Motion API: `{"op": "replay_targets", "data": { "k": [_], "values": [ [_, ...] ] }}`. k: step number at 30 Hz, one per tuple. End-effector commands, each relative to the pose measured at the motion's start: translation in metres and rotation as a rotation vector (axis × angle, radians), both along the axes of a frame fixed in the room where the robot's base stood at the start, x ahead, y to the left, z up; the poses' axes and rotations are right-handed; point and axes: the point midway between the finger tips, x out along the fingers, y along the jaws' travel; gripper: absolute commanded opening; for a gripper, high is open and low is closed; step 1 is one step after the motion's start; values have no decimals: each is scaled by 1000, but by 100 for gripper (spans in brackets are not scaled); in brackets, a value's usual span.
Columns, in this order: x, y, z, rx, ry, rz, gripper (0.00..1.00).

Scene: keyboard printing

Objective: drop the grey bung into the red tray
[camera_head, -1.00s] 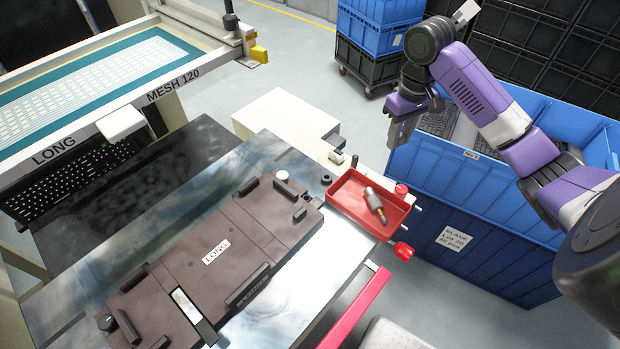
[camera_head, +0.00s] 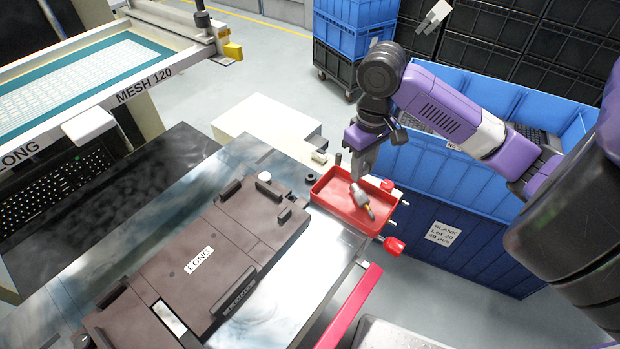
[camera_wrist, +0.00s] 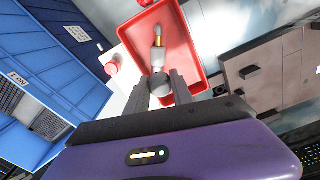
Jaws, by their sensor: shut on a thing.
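My gripper (camera_head: 360,172) points down over the back part of the red tray (camera_head: 333,188). In the wrist view its two fingers (camera_wrist: 160,92) are closed on a rounded grey bung (camera_wrist: 159,85), held between the fingertips. The red tray (camera_wrist: 187,52) lies below and beyond the fingertips in that view. The gap between bung and tray floor is hard to judge.
A small grey tool with a yellow band (camera_head: 361,200) lies in the tray. Red knobs (camera_head: 394,246) stick out beside it.

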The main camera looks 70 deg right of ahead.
Motion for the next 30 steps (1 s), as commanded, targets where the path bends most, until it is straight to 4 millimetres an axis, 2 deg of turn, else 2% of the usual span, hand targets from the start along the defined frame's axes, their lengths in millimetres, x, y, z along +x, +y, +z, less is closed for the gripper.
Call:
{"op": "replay_targets", "data": {
  "k": [1, 5, 15, 16, 19, 30],
  "values": [
    [0, 0, -11, -1, 0, -1, 0],
    [0, 0, -21, 0, -1, -1, 0],
    [0, 0, -22, 0, -1, -1, 0],
    [0, 0, -22, 0, -1, -1, 34],
    [0, 0, -22, 0, -1, -1, 53],
    [0, -1, -19, -2, -1, 0, 53]
  ]
}}
